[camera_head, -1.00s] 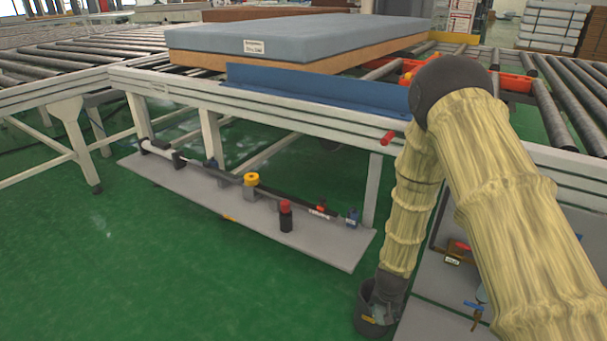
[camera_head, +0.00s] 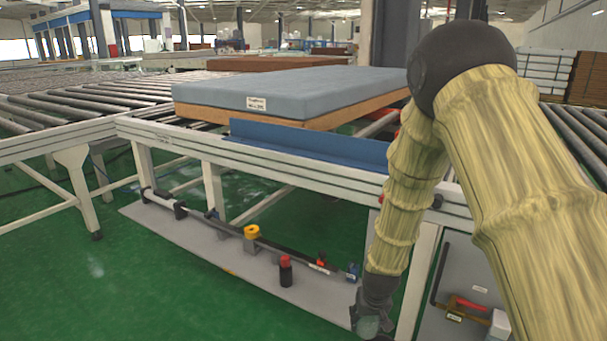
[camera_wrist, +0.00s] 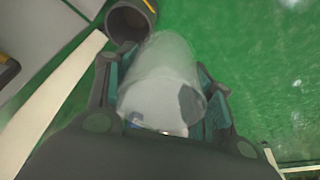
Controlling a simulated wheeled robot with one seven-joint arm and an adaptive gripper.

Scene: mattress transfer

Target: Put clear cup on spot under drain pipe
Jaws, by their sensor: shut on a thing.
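My gripper (camera_head: 368,318) hangs low at the bottom of the head view, right of the grey floor board. It is shut on the clear cup (camera_wrist: 160,85), whose see-through wall lies between the two fingers in the wrist view. The cup also shows faintly at the fingertips in the head view (camera_head: 367,327). A dark pipe (camera_head: 441,272) with a brass valve and red handle (camera_head: 470,305) stands at the lower right, beside a panel. I cannot tell whether it is the drain pipe. No marked spot under it can be made out.
A dark round open container (camera_wrist: 130,18) is on the green floor just beyond the cup. The conveyor frame (camera_head: 290,165) carries a mattress (camera_head: 290,92). A grey board (camera_head: 220,250) holds pipes and a red-capped bottle (camera_head: 286,270). Green floor is clear at left.

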